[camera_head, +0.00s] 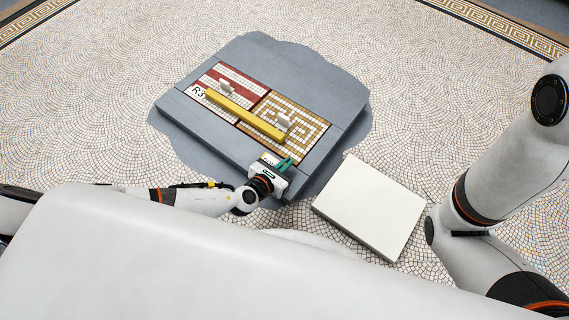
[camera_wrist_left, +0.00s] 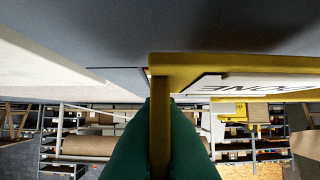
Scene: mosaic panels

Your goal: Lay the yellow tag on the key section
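The yellow tag, yellow-framed with a white face, shows small in the head view (camera_head: 269,157) at the near edge of the grey slab. In the left wrist view its yellow frame (camera_wrist_left: 220,66) and part of its dark lettering show upside down. My left gripper (camera_head: 284,163) has its green fingers closed on the frame's edge. I cannot tell whether the tag touches the slab. The key section (camera_head: 302,118), a tan and white meander mosaic, lies just beyond the gripper, partly covered by a yellow bar. My right gripper is out of view.
The yellow bar (camera_head: 240,115) with white knobs lies across the key section and the red-striped section (camera_head: 232,83), marked by an R3 label (camera_head: 198,91). The grey slab (camera_head: 328,92) holds both. A white box (camera_head: 372,203) stands right of the left gripper. The tiled floor (camera_head: 440,100) beyond is clear.

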